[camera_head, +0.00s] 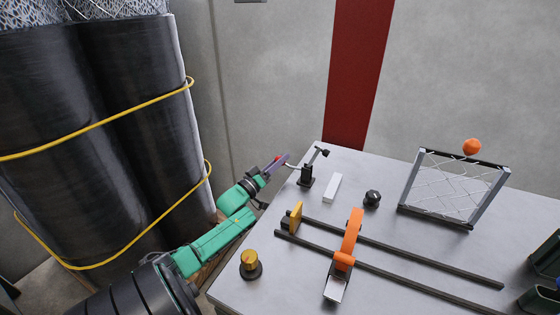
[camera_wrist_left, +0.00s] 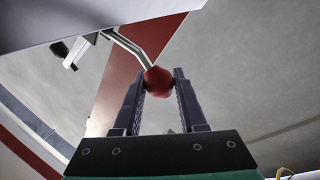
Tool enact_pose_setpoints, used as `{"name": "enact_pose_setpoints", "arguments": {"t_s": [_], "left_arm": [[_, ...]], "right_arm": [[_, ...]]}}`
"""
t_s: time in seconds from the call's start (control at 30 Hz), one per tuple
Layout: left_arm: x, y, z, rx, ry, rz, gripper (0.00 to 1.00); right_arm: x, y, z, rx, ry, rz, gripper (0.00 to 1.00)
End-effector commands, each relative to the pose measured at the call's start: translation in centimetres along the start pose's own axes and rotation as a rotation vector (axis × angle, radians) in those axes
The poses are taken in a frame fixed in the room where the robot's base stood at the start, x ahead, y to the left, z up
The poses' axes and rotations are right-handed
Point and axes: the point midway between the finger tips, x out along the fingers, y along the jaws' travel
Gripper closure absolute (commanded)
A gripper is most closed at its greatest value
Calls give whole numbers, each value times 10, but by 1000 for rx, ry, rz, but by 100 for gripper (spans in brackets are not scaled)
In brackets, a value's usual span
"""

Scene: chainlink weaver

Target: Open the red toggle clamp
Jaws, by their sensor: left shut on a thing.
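The toggle clamp (camera_head: 306,177) stands near the left back edge of the table, with a black base. Its metal bar slants up to the right and ends in a black tip (camera_head: 325,153). Its bent metal handle reaches left toward my left gripper (camera_head: 281,162). In the left wrist view, the handle (camera_wrist_left: 130,46) ends in a round red knob (camera_wrist_left: 158,82). My left gripper (camera_wrist_left: 160,88) is shut on this knob, one finger on each side. In the head view the fingers hide most of the knob. My right gripper is not in view.
The grey table (camera_head: 255,295) also holds a white block (camera_head: 332,187), a black knob (camera_head: 372,199), a yellow-topped knob (camera_head: 249,263), an orange clamp (camera_head: 352,232) on two dark rails, and a mesh frame (camera_head: 455,187). Large black rolls (camera_head: 110,130) stand left of my arm.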

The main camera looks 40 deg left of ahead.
Motion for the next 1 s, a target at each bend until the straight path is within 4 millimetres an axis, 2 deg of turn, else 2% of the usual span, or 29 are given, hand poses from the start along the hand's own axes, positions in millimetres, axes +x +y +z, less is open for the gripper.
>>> {"name": "enact_pose_setpoints", "arguments": {"t_s": [0.47, 0.5, 0.57, 0.6, 0.87, 1.0], "left_arm": [[-2, -4, 3, 4, -6, -7, 100], [-2, -4, 4, 4, -6, -7, 55], [-2, -4, 4, 4, -6, -7, 32], [-2, -3, 3, 4, -5, -6, 30], [-1, -2, 2, 2, -2, -3, 30], [-9, -2, 3, 0, -4, -3, 30]], "right_arm": [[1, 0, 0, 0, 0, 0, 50], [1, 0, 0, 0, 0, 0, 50], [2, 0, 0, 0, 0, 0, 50], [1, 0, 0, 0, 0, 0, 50], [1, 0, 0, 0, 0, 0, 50], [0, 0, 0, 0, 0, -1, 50]]}}
